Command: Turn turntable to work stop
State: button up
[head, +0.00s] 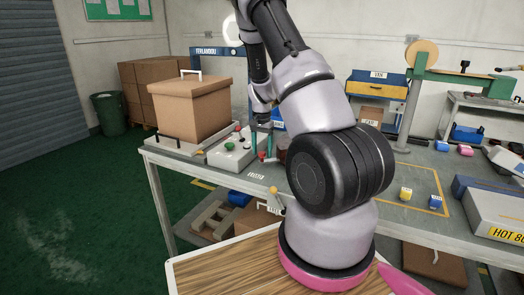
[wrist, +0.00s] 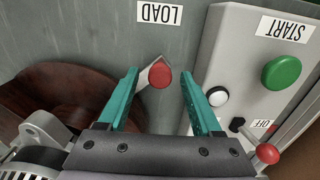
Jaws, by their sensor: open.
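The turntable shows in the wrist view as a dark reddish-brown disc (wrist: 50,88) at the left, with metal parts in front of it. In the head view my arm hides most of it. A red knob (wrist: 160,77) on a pale pointed piece sits at the disc's right edge, near an upside-down LOAD label (wrist: 160,13). My gripper (wrist: 159,90) is open, its teal fingers on either side of the knob with gaps visible. In the head view my gripper (head: 264,142) points down over the bench. I see no work stop label.
A control box (wrist: 222,55) stands close right of my gripper, with a green START button (wrist: 282,73), a white button and a red-tipped lever (wrist: 267,154). A cardboard box (head: 190,112) sits on the bench at left. Blue and yellow blocks lie at right.

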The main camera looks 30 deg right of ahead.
jog(key=shift+c, duration=0.3)
grip_shut()
dwell(1.1)
